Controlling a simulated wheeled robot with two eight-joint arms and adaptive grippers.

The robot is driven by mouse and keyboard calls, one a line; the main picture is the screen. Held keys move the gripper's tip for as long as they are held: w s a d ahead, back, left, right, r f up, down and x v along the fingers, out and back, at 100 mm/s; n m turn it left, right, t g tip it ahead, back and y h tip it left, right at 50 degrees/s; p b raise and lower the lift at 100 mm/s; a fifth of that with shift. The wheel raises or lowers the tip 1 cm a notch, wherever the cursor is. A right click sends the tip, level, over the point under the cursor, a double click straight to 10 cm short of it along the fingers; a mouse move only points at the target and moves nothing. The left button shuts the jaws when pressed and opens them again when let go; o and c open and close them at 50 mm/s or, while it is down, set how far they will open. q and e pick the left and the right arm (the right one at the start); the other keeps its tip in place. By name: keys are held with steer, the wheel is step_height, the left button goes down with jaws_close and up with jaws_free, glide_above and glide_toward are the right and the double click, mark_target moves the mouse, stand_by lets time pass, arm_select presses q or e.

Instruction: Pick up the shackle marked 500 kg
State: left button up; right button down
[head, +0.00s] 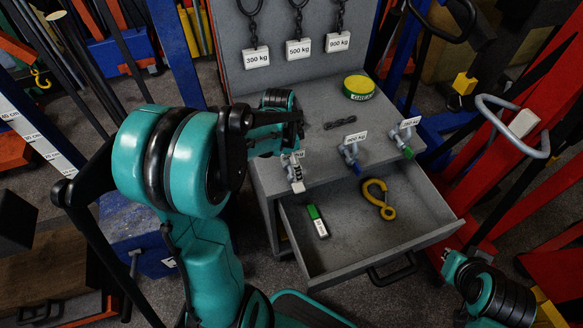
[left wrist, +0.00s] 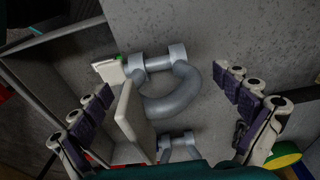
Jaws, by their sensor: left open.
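Three grey shackles stand on the grey cabinet top. The left shackle (head: 294,172) has a white pin end and a tag mostly hidden by my left gripper (head: 292,128). In the left wrist view, this shackle (left wrist: 178,98) lies between the open fingers of my left gripper (left wrist: 165,88), its white tag (left wrist: 134,118) edge-on and unreadable. The fingers appear apart from it. The middle shackle (head: 350,157) has a blue pin end and a kg tag whose first digit is unclear. The right shackle (head: 403,138) has a green pin end and an unreadable tag.
An open drawer (head: 430,232) holds a yellow hook (head: 378,199) and a green-and-white block (head: 317,221). A green-and-yellow tin (head: 358,88) and a dark chain piece (head: 340,123) lie on top. Chains with 300, 500 and 900 kg tags hang on the back panel (head: 270,85).

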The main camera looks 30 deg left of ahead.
arm_select(q)
steer(key=shift+r, duration=0.1)
steer(key=c, duration=2)
